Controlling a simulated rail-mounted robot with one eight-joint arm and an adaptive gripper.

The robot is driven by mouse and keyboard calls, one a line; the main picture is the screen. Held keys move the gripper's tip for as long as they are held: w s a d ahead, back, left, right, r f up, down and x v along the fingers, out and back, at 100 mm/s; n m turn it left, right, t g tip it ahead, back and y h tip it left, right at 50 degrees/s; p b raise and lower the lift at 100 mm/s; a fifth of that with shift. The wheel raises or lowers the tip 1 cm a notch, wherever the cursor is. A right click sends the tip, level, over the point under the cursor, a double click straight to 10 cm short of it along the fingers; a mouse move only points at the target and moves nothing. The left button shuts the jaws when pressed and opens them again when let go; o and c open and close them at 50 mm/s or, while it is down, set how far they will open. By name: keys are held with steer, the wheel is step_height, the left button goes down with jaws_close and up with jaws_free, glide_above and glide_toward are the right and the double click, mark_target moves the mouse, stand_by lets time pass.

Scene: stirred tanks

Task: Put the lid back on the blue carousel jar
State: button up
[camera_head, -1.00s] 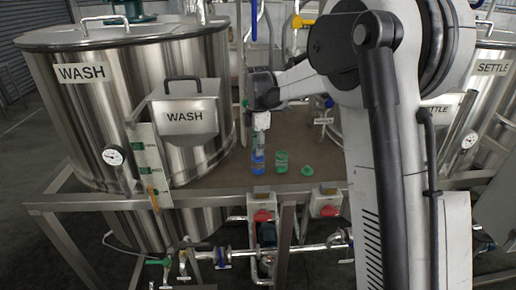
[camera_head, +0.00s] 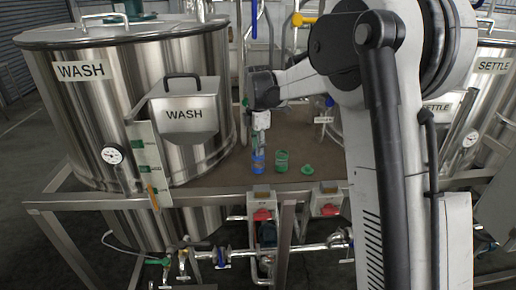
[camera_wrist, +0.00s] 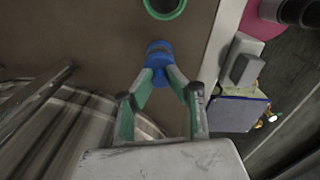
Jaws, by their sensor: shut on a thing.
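The blue jar (camera_head: 258,166) stands on the brown deck, directly under my gripper in the head view. My gripper (camera_head: 258,149) points down and its fingers are closed together. In the wrist view my gripper (camera_wrist: 163,76) is shut on the small blue lid (camera_wrist: 159,49), which shows just beyond the fingertips. The lid is over the jar's mouth or very close to it. I cannot tell whether lid and jar touch, since the fingers and lid cover the rim.
A green jar (camera_head: 281,162) stands open just right of the blue jar, and its green lid (camera_head: 307,168) lies beside it. The steel WASH hopper (camera_head: 184,115) and tank (camera_head: 70,110) are to the left. The deck's front edge is close by.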

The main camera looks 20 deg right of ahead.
stand_by(0.3)
steer(key=o, duration=1.3)
steer(key=shift+r, duration=0.1)
steer(key=shift+r+p, duration=1.65)
steer(key=shift+r, duration=1.75)
jaws_close()
steer(key=shift+f+b, duration=1.85)
steer(key=shift+f, duration=0.9)
